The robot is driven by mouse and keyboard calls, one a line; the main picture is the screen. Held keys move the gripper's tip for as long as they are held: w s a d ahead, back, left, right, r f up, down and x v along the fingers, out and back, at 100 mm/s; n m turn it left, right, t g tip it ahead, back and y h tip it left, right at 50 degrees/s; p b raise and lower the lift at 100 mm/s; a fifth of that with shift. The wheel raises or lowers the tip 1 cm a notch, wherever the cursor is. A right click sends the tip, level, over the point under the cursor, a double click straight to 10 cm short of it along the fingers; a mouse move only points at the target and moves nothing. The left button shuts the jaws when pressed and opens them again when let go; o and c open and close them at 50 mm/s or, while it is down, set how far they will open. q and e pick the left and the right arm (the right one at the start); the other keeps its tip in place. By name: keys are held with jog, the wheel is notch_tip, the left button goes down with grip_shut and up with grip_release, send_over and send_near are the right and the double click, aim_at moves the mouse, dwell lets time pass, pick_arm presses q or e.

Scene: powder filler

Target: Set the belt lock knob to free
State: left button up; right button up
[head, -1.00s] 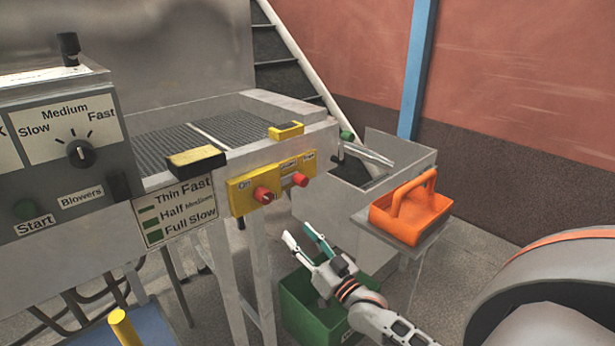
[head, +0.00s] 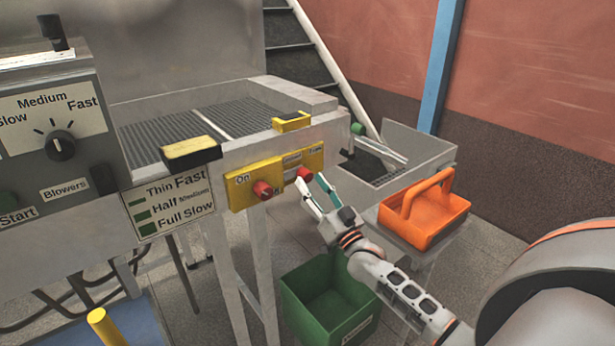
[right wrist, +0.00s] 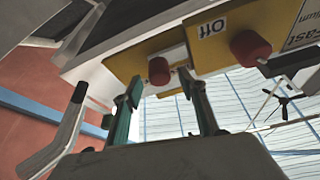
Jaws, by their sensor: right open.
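A yellow control panel (head: 240,193) on the conveyor's front side carries two red knobs. The left knob (head: 262,190) has an "On" label near it. The right knob (head: 304,174) has small labels above it that I cannot read. My right gripper (head: 312,182) is open, its fingertips just below and in front of the right knob. In the right wrist view, the same knob (right wrist: 158,70) appears just beyond the gap between the open fingers (right wrist: 161,88), not visibly gripped. The other knob (right wrist: 250,48) is off to the side, next to an "Off" label. My left gripper is not in view.
An orange tote (head: 418,228) sits on a stand right of my gripper. A green bin (head: 345,322) stands on the floor below. A grey control box (head: 55,135) is at left. A metal chute (head: 425,150) lies behind the tote.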

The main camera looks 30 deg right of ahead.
aim_at(309, 179)
jog(key=shift+x, duration=1.6)
grip_shut()
jog(key=shift+w+d+f+b, duration=0.15)
jog(key=shift+d+b, duration=0.2)
jog(key=shift+d, duration=1.9)
grip_release()
jog(key=shift+d, duration=0.15)
